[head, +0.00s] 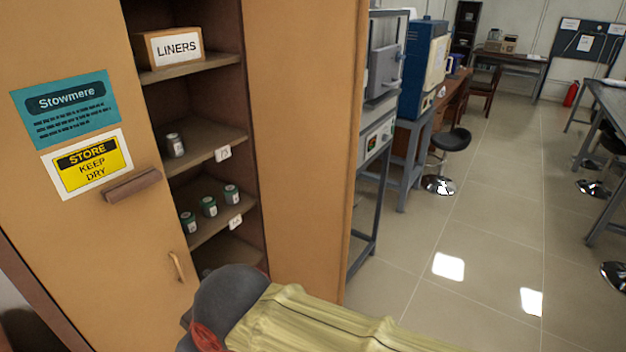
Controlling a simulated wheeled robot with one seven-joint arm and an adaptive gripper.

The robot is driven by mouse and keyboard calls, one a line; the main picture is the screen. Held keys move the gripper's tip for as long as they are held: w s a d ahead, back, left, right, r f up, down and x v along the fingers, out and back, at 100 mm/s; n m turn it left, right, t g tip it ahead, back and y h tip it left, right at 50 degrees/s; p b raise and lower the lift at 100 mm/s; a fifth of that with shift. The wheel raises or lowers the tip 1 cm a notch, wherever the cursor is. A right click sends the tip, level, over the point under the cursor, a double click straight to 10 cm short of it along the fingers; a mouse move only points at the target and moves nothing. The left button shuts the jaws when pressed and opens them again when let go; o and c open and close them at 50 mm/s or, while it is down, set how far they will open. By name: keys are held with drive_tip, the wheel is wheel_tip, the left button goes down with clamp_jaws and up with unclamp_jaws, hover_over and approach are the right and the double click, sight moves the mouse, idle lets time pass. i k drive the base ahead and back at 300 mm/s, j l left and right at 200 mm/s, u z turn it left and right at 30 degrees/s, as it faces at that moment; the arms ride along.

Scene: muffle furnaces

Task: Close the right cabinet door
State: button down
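The tan cabinet stands at the left in the head view. Its left door (75,215) is shut, with a teal "Stowmere" sign, a yellow "STORE KEEP DRY" sign and a small handle (177,267). The right cabinet door (300,140) appears to stand wide open, swung out to the right of the shelves, with no handle visible on the face I see. Its lower part is hidden behind my arm. My arm, with a dark grey joint and a yellowish cover, crosses the bottom of the view. My gripper is not in view.
The open shelves hold a "LINERS" box (172,47) and several small jars (209,206). Right of the door stand a grey furnace (384,70) on a metal stand, a blue unit (424,68) and a stool (451,141). The tiled floor (470,230) in the middle right is clear.

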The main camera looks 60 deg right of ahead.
sight(306, 59)
drive_tip(key=k+l, duration=0.1)
drive_tip(key=l, duration=0.3)
drive_tip(key=l+u, duration=0.15)
drive_tip(key=l, duration=0.3)
drive_tip(key=k+l, duration=0.15)
drive_tip(key=l, duration=0.25)
drive_tip(key=k+l+u, duration=0.15)
drive_tip(key=l, duration=0.7)
drive_tip(key=k+l+u, duration=0.15)
drive_tip(key=l, duration=0.2)
drive_tip(key=k+l, duration=0.2)
drive_tip(key=l, duration=0.2)
drive_tip(key=l+u, duration=0.35)
drive_tip(key=l, duration=1.45)
drive_tip(key=k+l, duration=0.1)
drive_tip(key=l, duration=0.35)
drive_tip(key=u, duration=0.05)
